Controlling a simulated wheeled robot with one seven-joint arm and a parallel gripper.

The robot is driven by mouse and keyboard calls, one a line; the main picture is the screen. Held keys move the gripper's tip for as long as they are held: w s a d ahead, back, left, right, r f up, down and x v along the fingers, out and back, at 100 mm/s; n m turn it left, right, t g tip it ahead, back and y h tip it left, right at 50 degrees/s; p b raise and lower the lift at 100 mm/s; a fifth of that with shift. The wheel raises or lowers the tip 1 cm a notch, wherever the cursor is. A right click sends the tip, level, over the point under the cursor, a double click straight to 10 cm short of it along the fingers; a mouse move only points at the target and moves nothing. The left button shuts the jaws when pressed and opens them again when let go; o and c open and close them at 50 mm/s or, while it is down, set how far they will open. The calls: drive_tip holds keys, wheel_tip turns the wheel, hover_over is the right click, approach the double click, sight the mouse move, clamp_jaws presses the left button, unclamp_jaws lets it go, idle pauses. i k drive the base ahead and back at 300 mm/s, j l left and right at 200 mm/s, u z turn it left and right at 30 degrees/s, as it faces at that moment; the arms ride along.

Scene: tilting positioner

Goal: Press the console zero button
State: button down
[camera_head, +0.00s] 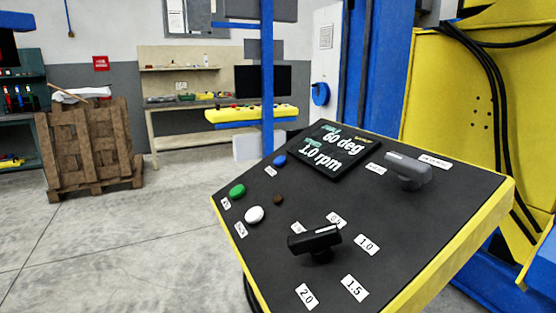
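The console (390,265) is a tilted black panel with yellow edges, at the right front of the head view. On its left part are a green button (237,191), a white button (255,214), a blue button (279,160) and a small brown round part (278,200). Small labels sit by the buttons, too blurred to read, so I cannot tell which is zero. The screen (327,152) reads "60 deg" and "1.0 rpm". A black knob (315,239) sits among labels including 1.0, 1.5 and 2.0. A grey knob (408,171) is at upper right. My gripper is not in view.
Large yellow and blue machinery (450,110) stands behind and right of the console. A blue post (267,75) rises behind it. A workbench (165,120) with a dark monitor (263,81) and a stack of wooden pallets (90,148) stand farther back. The floor left of the console is clear.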

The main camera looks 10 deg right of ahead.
sight(280, 161)
drive_tip(key=i+j+z, duration=0.1)
drive_tip(key=j, duration=0.25)
drive_tip(key=i+j, duration=0.15)
drive_tip(key=j, duration=0.25)
drive_tip(key=i+j+z, duration=0.15)
drive_tip(key=j, duration=0.2)
drive_tip(key=i+j, duration=0.1)
drive_tip(key=j, duration=0.3)
drive_tip(key=i+j+z, duration=0.15)
drive_tip(key=j, duration=0.25)
drive_tip(key=i+j+z, duration=0.1)
drive_tip(key=j, duration=0.3)
drive_tip(key=i+j+z, duration=0.1)
drive_tip(key=j, duration=0.3)
drive_tip(key=i+j+z, duration=0.1)
drive_tip(key=j, duration=0.35)
drive_tip(key=i+j, duration=0.15)
drive_tip(key=j, duration=0.3)
drive_tip(key=z, duration=0.05)
